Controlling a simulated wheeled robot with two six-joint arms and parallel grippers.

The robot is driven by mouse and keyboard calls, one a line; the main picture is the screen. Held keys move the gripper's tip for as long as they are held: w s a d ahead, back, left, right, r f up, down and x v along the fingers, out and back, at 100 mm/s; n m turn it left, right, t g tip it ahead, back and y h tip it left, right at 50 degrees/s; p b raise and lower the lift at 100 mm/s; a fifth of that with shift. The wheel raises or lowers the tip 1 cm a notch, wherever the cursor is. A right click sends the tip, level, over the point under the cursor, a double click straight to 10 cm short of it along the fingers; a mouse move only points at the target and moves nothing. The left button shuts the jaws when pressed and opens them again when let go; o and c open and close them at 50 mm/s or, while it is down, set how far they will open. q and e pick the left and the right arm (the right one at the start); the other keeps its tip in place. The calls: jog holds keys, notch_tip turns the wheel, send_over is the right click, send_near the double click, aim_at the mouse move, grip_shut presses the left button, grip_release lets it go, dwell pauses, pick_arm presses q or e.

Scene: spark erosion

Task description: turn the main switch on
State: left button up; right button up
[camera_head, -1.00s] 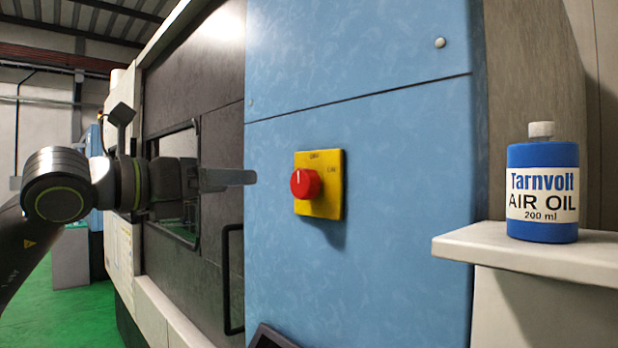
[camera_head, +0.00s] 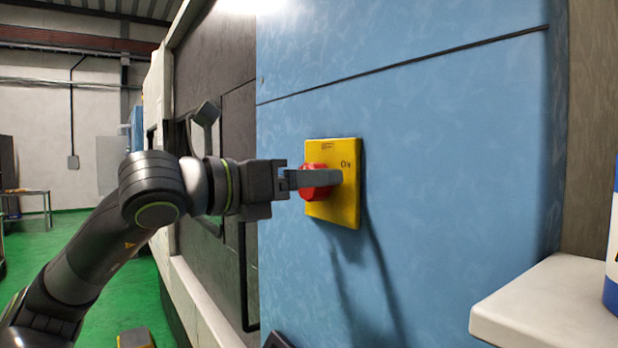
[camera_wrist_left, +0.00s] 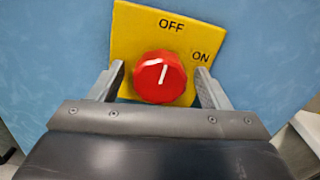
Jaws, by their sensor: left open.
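The main switch is a red round knob (camera_head: 315,193) on a yellow plate (camera_head: 340,212) fixed to the blue machine panel. In the left wrist view the knob (camera_wrist_left: 158,88) has a white line that points up towards the word OFF. The word ON stands to its right on the plate (camera_wrist_left: 132,35). My left gripper (camera_head: 332,178) is at the switch, and a finger covers part of the knob in the head view. In the left wrist view my left gripper (camera_wrist_left: 160,74) is open, one finger on each side of the knob, with visible gaps. My right gripper is not in view.
A pale shelf (camera_head: 555,305) sticks out at the lower right, with the edge of a blue and white bottle (camera_head: 612,260) on it. A dark handle bar (camera_head: 243,275) is on the machine left of the panel. The blue panel around the plate is clear.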

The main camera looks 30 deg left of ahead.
pick_arm(q)
jog(key=shift+s, duration=0.1)
jog(key=shift+c, duration=0.4)
jog(key=c, duration=0.9)
jog(key=shift+m, duration=0.4)
jog(key=shift+d+f+m+b, duration=0.1)
jog(key=shift+m+b, duration=0.85)
jog(key=shift+m, duration=7.65)
